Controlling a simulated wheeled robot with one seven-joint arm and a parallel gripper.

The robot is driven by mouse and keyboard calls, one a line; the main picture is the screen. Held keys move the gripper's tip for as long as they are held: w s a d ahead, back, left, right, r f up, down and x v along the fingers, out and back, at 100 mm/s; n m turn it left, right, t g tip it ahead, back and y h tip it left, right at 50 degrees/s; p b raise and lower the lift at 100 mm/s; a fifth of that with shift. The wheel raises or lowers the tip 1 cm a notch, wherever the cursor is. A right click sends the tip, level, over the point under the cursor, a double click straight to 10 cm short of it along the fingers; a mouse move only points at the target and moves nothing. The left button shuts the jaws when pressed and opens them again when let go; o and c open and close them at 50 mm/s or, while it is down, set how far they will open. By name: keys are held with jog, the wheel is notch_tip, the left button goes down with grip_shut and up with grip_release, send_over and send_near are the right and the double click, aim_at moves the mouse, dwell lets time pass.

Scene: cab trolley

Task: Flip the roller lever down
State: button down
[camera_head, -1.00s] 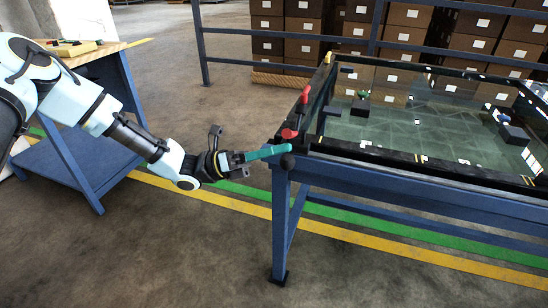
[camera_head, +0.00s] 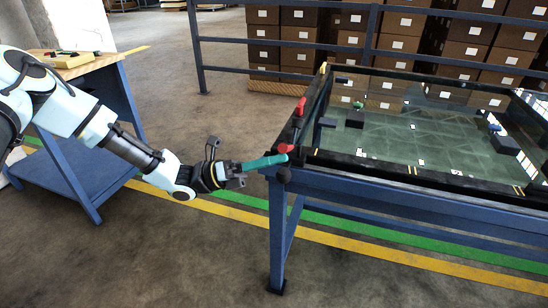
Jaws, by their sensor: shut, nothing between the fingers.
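A trolley with a blue frame and black top rim (camera_head: 400,175) stands at the right. Small red levers sit on its left rim, one near the front corner (camera_head: 284,148) and one farther back (camera_head: 300,107). I cannot tell for sure which is the roller lever. My gripper (camera_head: 285,158) reaches in from the left. Its long teal fingers look shut together, with nothing seen between them. The tips are at the front-left corner, just below the nearer red lever. I cannot tell whether they touch it.
A black round knob (camera_head: 283,175) is on the trolley's corner, just below the fingertips. Dark blocks (camera_head: 504,145) stand on the trolley's glass bed. A blue-legged workbench (camera_head: 85,66) stands at the left. Railings and stacked boxes are behind. The floor between bench and trolley is clear.

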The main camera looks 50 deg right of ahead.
jog(key=shift+r, duration=0.2)
jog(key=w+d+r+n+t+p, duration=0.1)
jog(key=d+r+n+t+p, duration=0.2)
jog(key=n+p, duration=0.6)
jog(key=shift+d+r+t+p, duration=0.25)
jog(key=shift+r+t+p, duration=0.25)
jog(key=shift+r+p, duration=0.95)
jog(key=shift+w+f+p, duration=0.1)
jog(key=shift+f+p, duration=0.25)
